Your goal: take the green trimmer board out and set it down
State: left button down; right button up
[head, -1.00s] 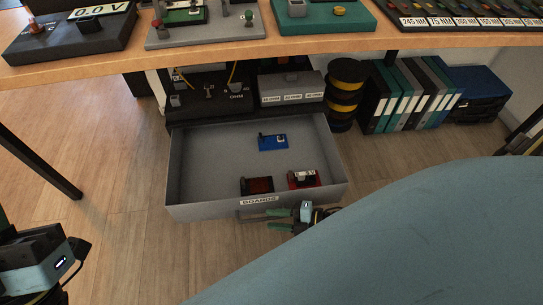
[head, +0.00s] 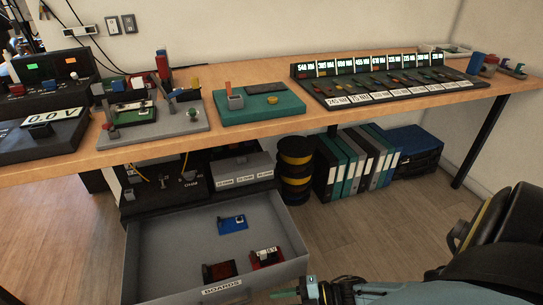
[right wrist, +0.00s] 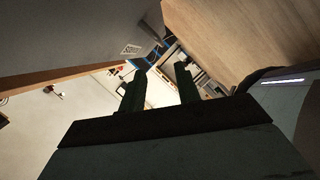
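A green board (head: 133,113) sits on a grey base (head: 180,122) on the bench, at the left in the head view. It carries small parts on top; I cannot read whether it is the trimmer board. My left gripper is out of view.
A teal base (head: 258,108) and a long black panel of labelled parts (head: 395,92) stand on the bench. Yellow-black spools (head: 295,165) and binders (head: 350,165) stand below.

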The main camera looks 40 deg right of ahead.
aim_at(133, 117)
jog(key=k, duration=1)
